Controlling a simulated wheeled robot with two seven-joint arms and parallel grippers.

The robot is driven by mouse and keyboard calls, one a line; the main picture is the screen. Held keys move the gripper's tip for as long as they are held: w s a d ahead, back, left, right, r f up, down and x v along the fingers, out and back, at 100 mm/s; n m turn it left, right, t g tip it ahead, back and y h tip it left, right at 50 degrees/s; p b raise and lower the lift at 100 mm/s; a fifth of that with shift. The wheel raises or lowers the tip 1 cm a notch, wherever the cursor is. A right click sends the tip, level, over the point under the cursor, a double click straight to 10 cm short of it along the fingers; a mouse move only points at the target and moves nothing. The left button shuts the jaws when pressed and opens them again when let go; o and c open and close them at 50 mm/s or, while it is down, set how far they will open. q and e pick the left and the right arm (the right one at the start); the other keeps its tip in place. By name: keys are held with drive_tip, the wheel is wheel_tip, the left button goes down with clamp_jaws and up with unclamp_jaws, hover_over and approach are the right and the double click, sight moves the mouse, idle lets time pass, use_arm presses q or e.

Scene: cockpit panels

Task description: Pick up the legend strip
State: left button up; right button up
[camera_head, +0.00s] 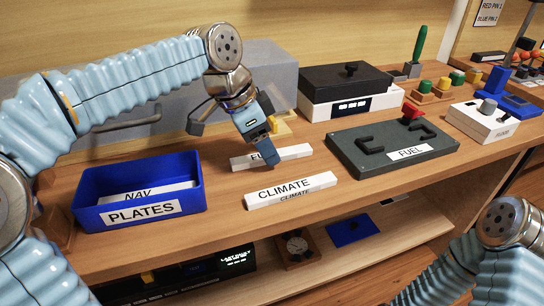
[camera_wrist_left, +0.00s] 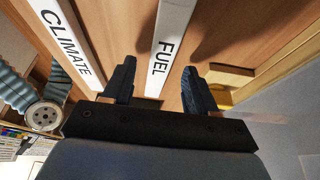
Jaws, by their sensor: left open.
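Three white legend strips show in the head view. The FUEL strip (camera_head: 293,153) lies on the wooden shelf top, its lettering partly hidden by my left gripper. The CLIMATE strip (camera_head: 318,182) lies in front of it. The NAV strip (camera_head: 130,196) is inside the blue PLATES bin (camera_head: 190,190). My left gripper (camera_head: 264,160) points down at the FUEL strip and is open. In the left wrist view, its fingers (camera_wrist_left: 157,70) appear on either side of the FUEL strip (camera_wrist_left: 170,20), with gaps, and the CLIMATE strip (camera_wrist_left: 68,40) is to the left. My right gripper is out of frame.
A dark grey FUEL panel (camera_head: 365,165) with a red knob is to the right. A white box with a black lid (camera_head: 345,80) and a grey translucent case (camera_head: 270,75) stand behind. A yellow piece (camera_head: 283,128) is close behind my left gripper. The front edge is open.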

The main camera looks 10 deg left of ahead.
use_arm(q)
drive_tip(key=shift+w+d+f, duration=0.1)
drive_tip(key=shift+d+f, duration=0.15)
drive_tip(key=shift+f, duration=0.35)
clamp_jaws()
drive_tip(key=shift+r, duration=0.15)
